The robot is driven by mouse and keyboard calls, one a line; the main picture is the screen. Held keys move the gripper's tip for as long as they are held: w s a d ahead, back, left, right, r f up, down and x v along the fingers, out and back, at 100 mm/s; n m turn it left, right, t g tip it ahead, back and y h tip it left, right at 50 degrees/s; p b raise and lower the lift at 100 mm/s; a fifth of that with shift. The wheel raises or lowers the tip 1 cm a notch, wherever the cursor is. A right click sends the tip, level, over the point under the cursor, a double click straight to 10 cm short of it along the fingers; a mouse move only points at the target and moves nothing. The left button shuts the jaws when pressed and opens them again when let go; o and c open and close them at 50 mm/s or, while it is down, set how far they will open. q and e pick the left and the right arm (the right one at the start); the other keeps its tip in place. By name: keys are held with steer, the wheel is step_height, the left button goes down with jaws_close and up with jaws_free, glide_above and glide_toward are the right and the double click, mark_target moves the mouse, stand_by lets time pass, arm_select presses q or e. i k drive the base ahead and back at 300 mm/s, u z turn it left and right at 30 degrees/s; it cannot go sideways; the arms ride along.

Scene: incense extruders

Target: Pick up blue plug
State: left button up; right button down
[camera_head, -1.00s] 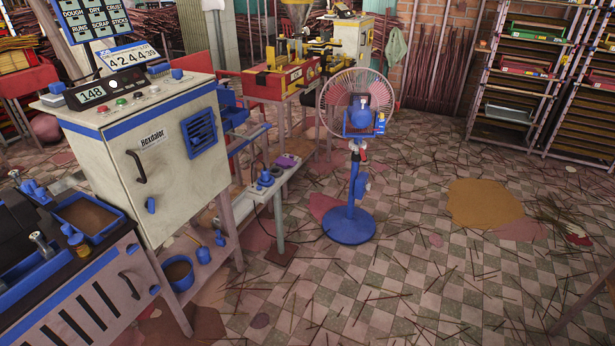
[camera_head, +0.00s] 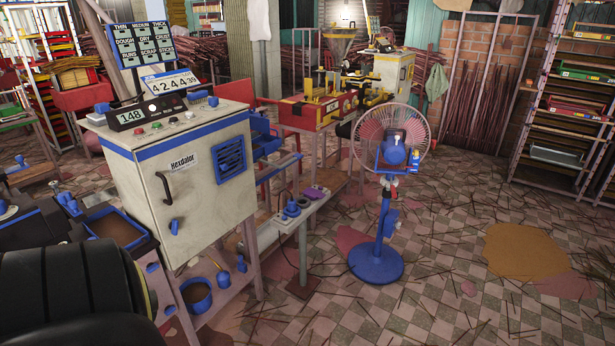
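A small blue piece that looks like the blue plug (camera_head: 292,208) stands upright on a pale power strip (camera_head: 290,222). Neither of my grippers is in view.
A white cabinet (camera_head: 190,185) with blue trim stands left of the strip. A blue pedestal fan (camera_head: 385,230) stands to its right. A large black rounded form fills the lower left corner. The tiled floor (camera_head: 430,310) is open in front, strewn with thin sticks.

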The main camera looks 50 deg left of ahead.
mark_target(291, 208)
steer(key=i, duration=2.3)
steer(key=u, duration=0.7)
